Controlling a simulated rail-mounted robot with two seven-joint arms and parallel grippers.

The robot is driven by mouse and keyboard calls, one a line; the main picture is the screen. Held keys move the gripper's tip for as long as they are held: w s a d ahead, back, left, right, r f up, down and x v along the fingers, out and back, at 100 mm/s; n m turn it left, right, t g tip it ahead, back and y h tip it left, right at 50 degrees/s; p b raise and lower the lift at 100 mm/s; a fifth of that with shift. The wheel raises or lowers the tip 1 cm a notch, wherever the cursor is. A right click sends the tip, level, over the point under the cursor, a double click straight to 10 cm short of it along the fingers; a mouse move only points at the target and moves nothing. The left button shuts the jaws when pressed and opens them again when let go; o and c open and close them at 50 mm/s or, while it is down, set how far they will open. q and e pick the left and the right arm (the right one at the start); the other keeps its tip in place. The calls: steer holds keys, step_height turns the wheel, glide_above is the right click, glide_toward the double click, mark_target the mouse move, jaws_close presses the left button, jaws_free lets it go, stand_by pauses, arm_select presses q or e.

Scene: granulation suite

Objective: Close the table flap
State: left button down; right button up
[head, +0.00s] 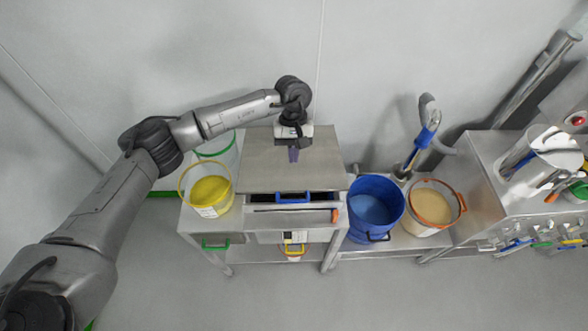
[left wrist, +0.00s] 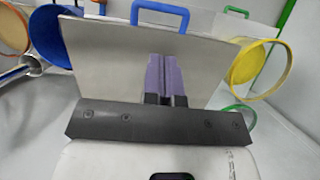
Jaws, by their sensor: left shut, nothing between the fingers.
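The table flap (head: 262,165) is a flat grey metal panel on the bench, with a blue handle (head: 293,197) at its near edge. A dark gap shows beneath that near edge, so the flap looks raised there. My left gripper (head: 293,155) is shut and empty, its purple fingers over the middle of the panel; I cannot tell whether they touch it. In the left wrist view the fingers (left wrist: 166,82) point at the panel (left wrist: 105,60), with the blue handle (left wrist: 160,14) beyond. My right gripper is in neither view.
A yellow-rimmed bucket (head: 209,196) stands left of the flap, with a green-rimmed container (head: 217,147) behind it. A blue bucket (head: 375,205) and an orange-rimmed bucket (head: 431,212) stand to the right. A metal cabinet (head: 490,190) is further right. The floor in front is clear.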

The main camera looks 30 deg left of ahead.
arm_select(q)
steer(key=p+x, duration=0.3)
steer(key=x, duration=1)
